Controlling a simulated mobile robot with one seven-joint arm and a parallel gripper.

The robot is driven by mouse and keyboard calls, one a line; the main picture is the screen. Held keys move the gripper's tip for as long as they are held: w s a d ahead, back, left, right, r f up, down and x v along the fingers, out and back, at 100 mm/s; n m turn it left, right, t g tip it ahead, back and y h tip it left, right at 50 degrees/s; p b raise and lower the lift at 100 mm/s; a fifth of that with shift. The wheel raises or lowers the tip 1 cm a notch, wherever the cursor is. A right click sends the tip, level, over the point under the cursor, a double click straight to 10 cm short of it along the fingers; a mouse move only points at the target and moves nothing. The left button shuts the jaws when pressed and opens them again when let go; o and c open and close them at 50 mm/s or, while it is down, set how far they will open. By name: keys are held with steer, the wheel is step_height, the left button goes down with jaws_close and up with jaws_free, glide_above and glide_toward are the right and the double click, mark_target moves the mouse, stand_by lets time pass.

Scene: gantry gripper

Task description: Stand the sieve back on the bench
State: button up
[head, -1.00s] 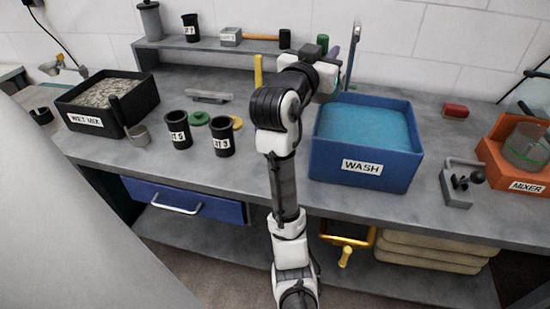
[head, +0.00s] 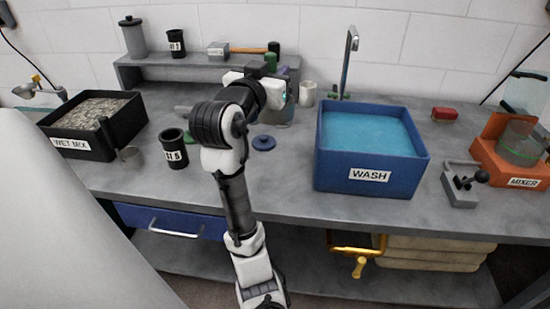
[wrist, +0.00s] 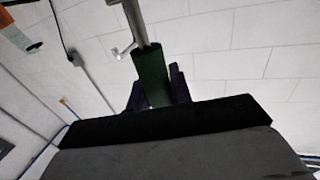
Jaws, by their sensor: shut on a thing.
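My gripper (wrist: 157,88) is shut on a dark green handle in the wrist view, with one dark finger on each side. A grey rod (wrist: 137,22) runs from the handle out of the top of that view. I take this to be the sieve (wrist: 150,72); its mesh end is out of the wrist view. In the head view my gripper (head: 279,72) is at the back of the bench, left of the blue wash tub, with the green handle (head: 270,61) above my arm. A greyish, see-through shape (head: 279,114) shows below it; I cannot tell if it belongs to the sieve.
The wash tub (head: 318,165) stands right of my arm, with a tap (head: 348,60) behind. A pale cup (head: 307,94), blue lid (head: 264,143), black pot (head: 174,153) and wet mix tray (head: 88,150) share the bench (head: 290,172). A raised shelf (head: 180,60) stands behind.

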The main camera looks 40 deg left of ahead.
step_height(320, 180, down, 18)
steer(key=p, duration=0.1)
steer(key=shift+p, duration=0.4)
steer(key=shift+f, duration=0.2)
steer(key=shift+f+b, duration=0.15)
steer(key=shift+b, duration=0.15)
steer(key=o, duration=0.9)
